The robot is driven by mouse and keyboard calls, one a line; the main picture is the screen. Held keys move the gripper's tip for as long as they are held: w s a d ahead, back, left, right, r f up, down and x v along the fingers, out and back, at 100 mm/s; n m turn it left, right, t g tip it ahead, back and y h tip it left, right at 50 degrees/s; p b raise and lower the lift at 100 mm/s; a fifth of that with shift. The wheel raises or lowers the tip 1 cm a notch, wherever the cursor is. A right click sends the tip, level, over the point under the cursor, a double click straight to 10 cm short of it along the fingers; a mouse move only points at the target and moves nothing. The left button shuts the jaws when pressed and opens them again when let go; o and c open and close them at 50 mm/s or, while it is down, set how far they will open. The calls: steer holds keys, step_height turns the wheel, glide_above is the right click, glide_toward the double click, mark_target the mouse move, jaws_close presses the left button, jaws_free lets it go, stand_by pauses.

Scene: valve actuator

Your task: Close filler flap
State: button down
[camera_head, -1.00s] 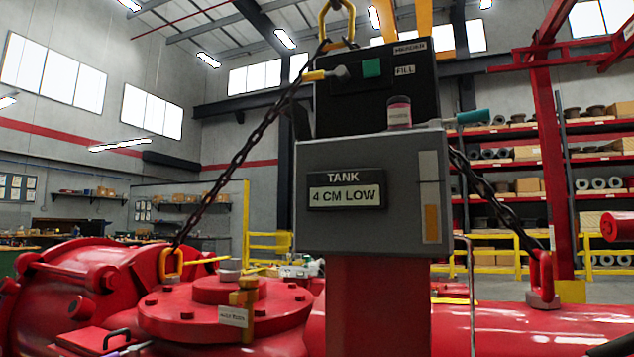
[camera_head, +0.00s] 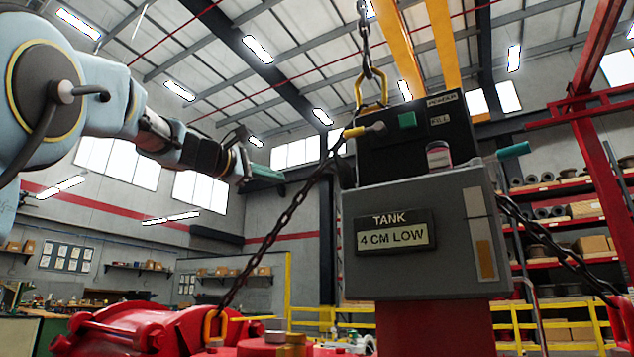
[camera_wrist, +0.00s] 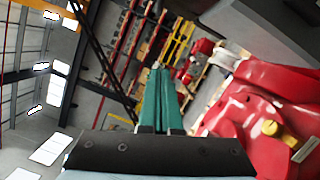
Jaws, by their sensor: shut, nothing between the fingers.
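The grey tank box (camera_head: 425,270) with a sign reading "TANK 4 CM LOW" (camera_head: 396,233) stands on a red post. A black panel (camera_head: 465,141) labelled "FILL" stands upright at the back of the box top; it looks like the raised filler flap. The wrist view shows the fingers (camera_wrist: 157,95) side by side; the flap is not recognisable there.
A chain (camera_head: 290,210) slants between my gripper and the tank, and another chain (camera_head: 545,240) runs down at right. Red machinery (camera_head: 135,325) lies below.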

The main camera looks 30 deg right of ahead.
steer(key=s+d+r+p, duration=0.1)
steer(key=d+r+p, duration=0.2)
steer(key=d+p, duration=0.3)
steer(key=d, duration=0.5)
steer(key=shift+s+d+r+p, duration=0.2)
steer(key=shift+p, duration=0.1)
steer(key=shift+s+d+r+m, duration=0.1)
steer(key=shift+s+r+m, duration=0.1)
steer(key=shift+m, duration=0.3)
